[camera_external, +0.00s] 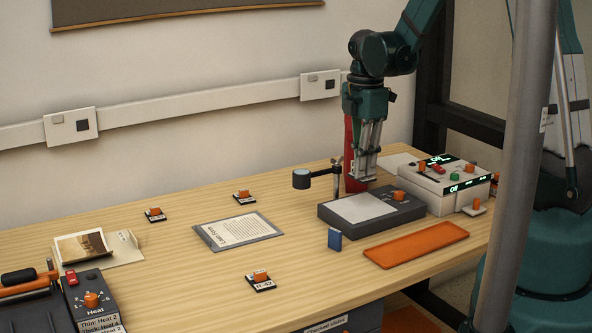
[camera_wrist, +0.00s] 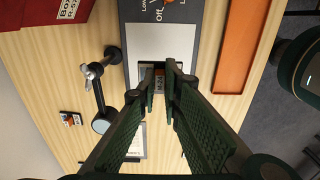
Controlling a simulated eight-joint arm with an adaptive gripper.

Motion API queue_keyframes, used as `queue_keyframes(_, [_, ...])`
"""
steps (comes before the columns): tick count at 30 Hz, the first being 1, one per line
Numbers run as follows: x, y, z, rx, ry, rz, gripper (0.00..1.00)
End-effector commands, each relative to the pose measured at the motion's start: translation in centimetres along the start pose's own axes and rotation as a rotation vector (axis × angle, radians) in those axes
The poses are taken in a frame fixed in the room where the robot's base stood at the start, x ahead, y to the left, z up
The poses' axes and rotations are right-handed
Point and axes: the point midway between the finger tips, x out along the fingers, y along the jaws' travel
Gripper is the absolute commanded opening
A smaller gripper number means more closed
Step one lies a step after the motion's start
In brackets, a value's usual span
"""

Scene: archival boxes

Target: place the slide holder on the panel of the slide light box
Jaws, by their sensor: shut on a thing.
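My gripper (camera_external: 366,178) is shut on the slide holder, a small dark piece with orange and a pale label (camera_wrist: 159,118), mostly hidden between the fingers. In the wrist view my gripper (camera_wrist: 161,72) points down over the light box. The slide light box (camera_external: 392,217) is a dark flat box with a knob on its right part. Its pale panel (camera_external: 362,208) lies below my fingertips, with a visible gap between. The panel (camera_wrist: 146,38) also shows in the wrist view, partly covered by the fingers and the holder.
A jointed stand with a round head (camera_external: 302,179) is left of the light box. A red box (camera_external: 353,150) is behind my gripper. A control unit (camera_external: 441,186) stands at the right.

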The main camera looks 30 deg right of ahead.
Motion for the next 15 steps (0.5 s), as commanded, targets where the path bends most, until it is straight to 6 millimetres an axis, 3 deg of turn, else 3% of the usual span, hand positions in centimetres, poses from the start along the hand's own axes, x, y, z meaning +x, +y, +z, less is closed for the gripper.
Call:
queue_keyframes(7, [2.8,0.0,0.0,0.000,0.000,0.000,0.00])
queue_keyframes(15, [3.7,0.0,0.0,0.000,0.000,0.000,0.00])
